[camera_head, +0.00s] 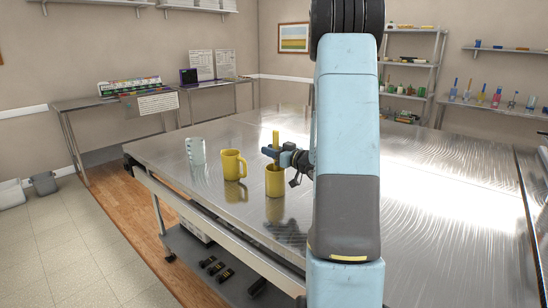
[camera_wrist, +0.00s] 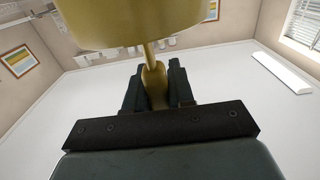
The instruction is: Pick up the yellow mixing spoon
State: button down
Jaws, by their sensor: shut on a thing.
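The yellow mixing spoon (camera_head: 276,138) stands upright, with its yellow upper end above my gripper. My gripper (camera_head: 279,153) is shut on the spoon just above a yellow mug (camera_head: 275,182). The spoon's lower end is not visible in the head view; I cannot tell how deep it sits in the mug. In the wrist view, the spoon (camera_wrist: 154,82) lies between the two dark fingers of my gripper (camera_wrist: 160,88). Its thin stem runs up the picture to a large yellow surface, which looks like the mug (camera_wrist: 135,20).
A second yellow mug (camera_head: 233,166) and a pale, translucent mug (camera_head: 196,151) stand to the left on the shiny metal table (camera_head: 215,205). My arm hides the table's middle. The table's right part looks clear. Shelves (camera_head: 408,75) with small items stand behind.

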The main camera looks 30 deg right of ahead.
notch_tip(320, 180, up, 10)
dwell(0.5)
jog(key=c, duration=1.6)
grip_release()
grip_shut()
